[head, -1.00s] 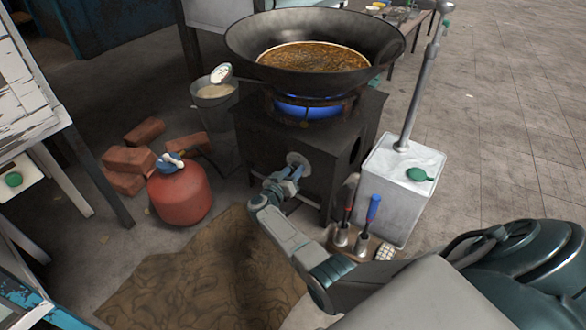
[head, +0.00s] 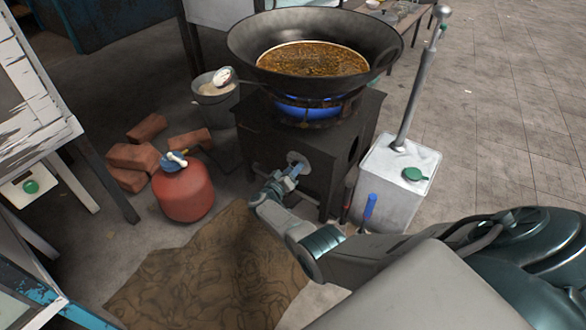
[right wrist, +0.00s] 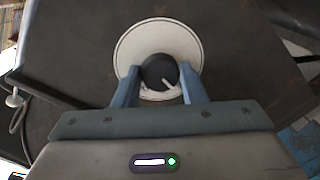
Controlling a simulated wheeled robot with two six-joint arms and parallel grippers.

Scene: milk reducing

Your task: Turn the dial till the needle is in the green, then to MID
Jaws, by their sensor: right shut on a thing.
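The dial is a black round knob (right wrist: 158,70) on a white round plate (right wrist: 158,35) on the stove's dark front. A pale mark shows on the knob's lower right in the right wrist view. My right gripper (head: 292,173) is shut on the knob, one blue finger on each side of it. The plate also shows in the head view (head: 298,159), partly hidden by the gripper. The wok (head: 385,50) of brown liquid sits over a blue flame (head: 312,108). I cannot make out a needle, a green zone or the MID lettering. My left gripper is not in view.
A red gas cylinder (head: 184,194) and loose bricks (head: 133,157) stand left of the stove (head: 265,130). A white canister (head: 398,180) stands right. Brown cloth (head: 210,265) covers the floor in front.

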